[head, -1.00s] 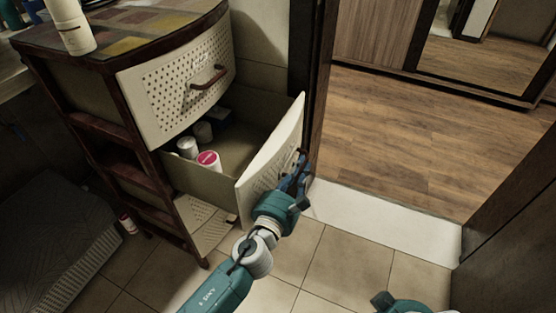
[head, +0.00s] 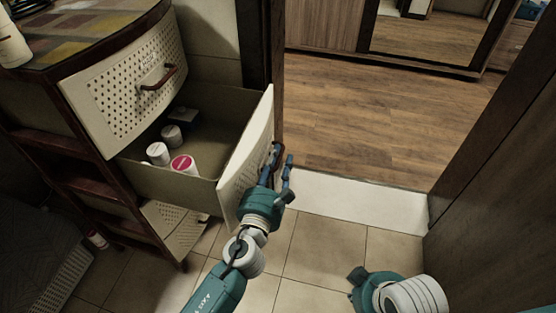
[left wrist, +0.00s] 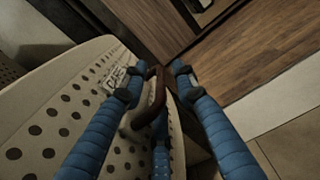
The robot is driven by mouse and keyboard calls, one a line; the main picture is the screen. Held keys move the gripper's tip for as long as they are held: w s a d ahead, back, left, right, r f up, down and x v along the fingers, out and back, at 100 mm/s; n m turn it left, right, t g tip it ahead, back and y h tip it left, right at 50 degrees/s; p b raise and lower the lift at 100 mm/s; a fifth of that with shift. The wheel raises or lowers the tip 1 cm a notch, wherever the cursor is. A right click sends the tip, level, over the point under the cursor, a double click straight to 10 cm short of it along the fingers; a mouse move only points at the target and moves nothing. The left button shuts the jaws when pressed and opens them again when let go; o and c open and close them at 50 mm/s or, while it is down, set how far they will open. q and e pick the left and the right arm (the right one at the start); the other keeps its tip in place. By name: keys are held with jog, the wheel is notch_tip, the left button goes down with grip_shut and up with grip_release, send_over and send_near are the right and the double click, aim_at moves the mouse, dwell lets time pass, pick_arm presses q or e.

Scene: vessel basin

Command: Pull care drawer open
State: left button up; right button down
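The care drawer (head: 205,191) is the middle drawer of a brown cabinet, pulled well out, with its perforated cream front (head: 248,160) facing right. White containers (head: 158,153), one with a pink lid (head: 183,164), stand inside. My left gripper (head: 282,164) is at the outer side of that front. In the left wrist view its blue fingers (left wrist: 156,80) are spread, with the brown curved handle (left wrist: 157,98) between them and gaps visible. My right gripper (head: 357,285) shows only in part at the lower right, and its fingers cannot be made out.
The closed upper drawer (head: 125,88) has its own brown handle. A dark door frame (head: 263,45) stands just behind the open drawer. A wooden door or panel (head: 490,190) rises at right. Tiled floor (head: 320,245) is free in front.

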pick_arm(q)
jog(key=shift+s+a+f, duration=0.1)
jog(key=shift+s, duration=0.15)
jog(key=v, duration=1.1)
jog(key=shift+s, duration=0.25)
